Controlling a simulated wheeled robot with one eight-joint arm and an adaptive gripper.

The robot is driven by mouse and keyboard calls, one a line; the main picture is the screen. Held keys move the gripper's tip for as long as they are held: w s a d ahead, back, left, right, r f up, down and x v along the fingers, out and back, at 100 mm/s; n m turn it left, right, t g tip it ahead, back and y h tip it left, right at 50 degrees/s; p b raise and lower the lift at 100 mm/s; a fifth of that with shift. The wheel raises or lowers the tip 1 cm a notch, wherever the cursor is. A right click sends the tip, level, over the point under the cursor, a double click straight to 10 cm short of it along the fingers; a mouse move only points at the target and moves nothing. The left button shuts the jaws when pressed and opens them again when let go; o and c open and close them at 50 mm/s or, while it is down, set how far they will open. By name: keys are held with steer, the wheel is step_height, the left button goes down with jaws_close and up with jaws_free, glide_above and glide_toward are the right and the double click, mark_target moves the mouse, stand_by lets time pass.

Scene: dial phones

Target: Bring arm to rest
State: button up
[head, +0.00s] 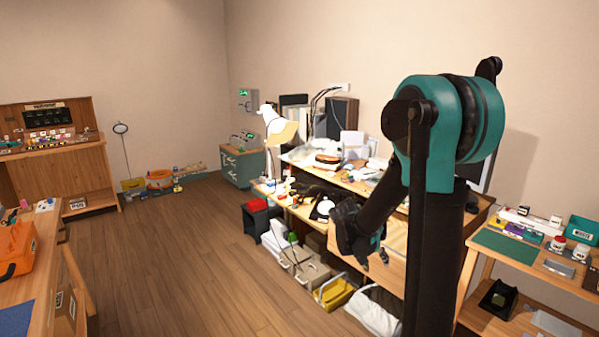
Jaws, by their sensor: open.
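My arm rises at the right of the head view, with a dark link and a large teal joint. My gripper (376,259) hangs low beside the dark upright link, in front of the wooden front of the cluttered desk (397,262). The gripper is small and dark in this view; its fingers point down and are apart. I see nothing between them. Whether it touches the desk cannot be told from this view.
A side bench (487,267) with a green mat and jars stands at the right. Boxes and a yellow basket (335,293) lie on the floor below the desk. Another workbench with an orange toolbox (17,249) is at left. The middle wooden floor (150,270) is clear.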

steer(key=s+a+f+n+y, duration=0.1)
steer(key=s+a+n+y, duration=0.1)
steer(key=s, duration=0.8)
steer(key=s+a+f+n+t+y, duration=0.1)
steer(key=s+a+n+y, duration=0.1)
steer(key=s, duration=0.8)
steer(key=shift+s+a+y, duration=0.35)
steer(key=shift+a+y, duration=0.25)
steer(key=shift+y, duration=0.3)
